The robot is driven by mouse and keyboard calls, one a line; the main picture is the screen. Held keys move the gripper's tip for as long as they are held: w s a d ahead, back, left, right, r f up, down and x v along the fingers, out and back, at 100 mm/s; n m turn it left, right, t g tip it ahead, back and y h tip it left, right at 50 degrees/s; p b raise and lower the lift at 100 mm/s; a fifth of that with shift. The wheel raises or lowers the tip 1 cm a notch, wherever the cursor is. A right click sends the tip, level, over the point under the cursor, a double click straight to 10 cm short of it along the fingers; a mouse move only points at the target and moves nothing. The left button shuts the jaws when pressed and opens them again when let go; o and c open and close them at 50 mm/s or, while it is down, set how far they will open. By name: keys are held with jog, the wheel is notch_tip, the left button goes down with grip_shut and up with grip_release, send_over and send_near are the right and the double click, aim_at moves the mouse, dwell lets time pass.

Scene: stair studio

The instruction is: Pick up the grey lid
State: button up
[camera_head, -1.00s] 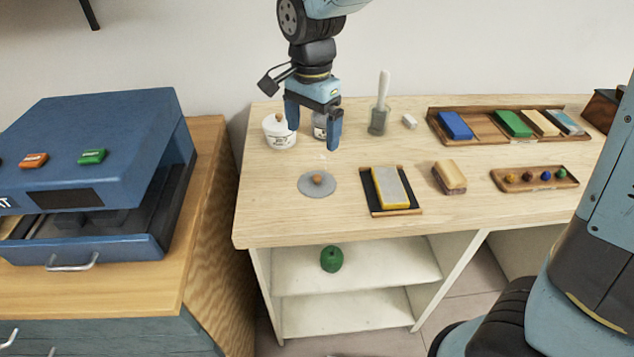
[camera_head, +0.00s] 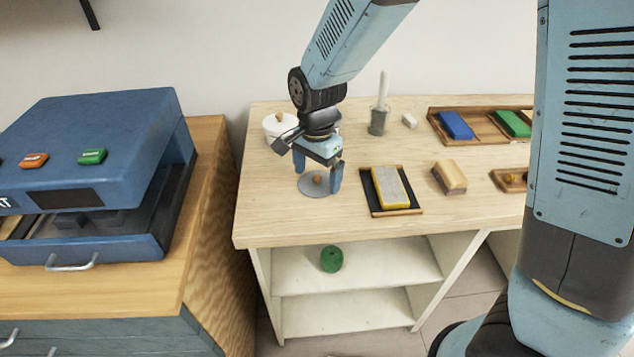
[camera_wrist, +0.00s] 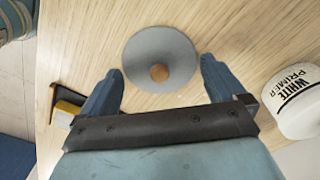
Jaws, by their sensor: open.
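The grey lid (camera_head: 312,185) is a flat round disc with an orange-brown knob, lying on the light wooden table. In the wrist view the lid (camera_wrist: 160,60) shows whole, with its knob a little below its middle. My gripper (camera_head: 318,180) is open and empty, pointing down over the lid with a finger to each side of it in the head view. In the wrist view my gripper (camera_wrist: 160,78) has its blue fingertips left and right of the lid's lower part, around the knob's line. I cannot tell how high the fingertips are.
A white primer tub (camera_wrist: 298,100) stands beside my gripper; it is partly hidden in the head view (camera_head: 277,130). A yellow-edged sanding block on a black tray (camera_head: 390,190) lies right of the lid. A blue press (camera_head: 100,170) stands to the left.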

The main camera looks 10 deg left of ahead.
jog(key=shift+f, duration=0.3)
jog(key=shift+c, duration=0.2)
jog(key=shift+s, duration=0.1)
jog(key=c, duration=1.1)
jog(key=shift+d, duration=0.1)
jog(key=shift+c, duration=0.2)
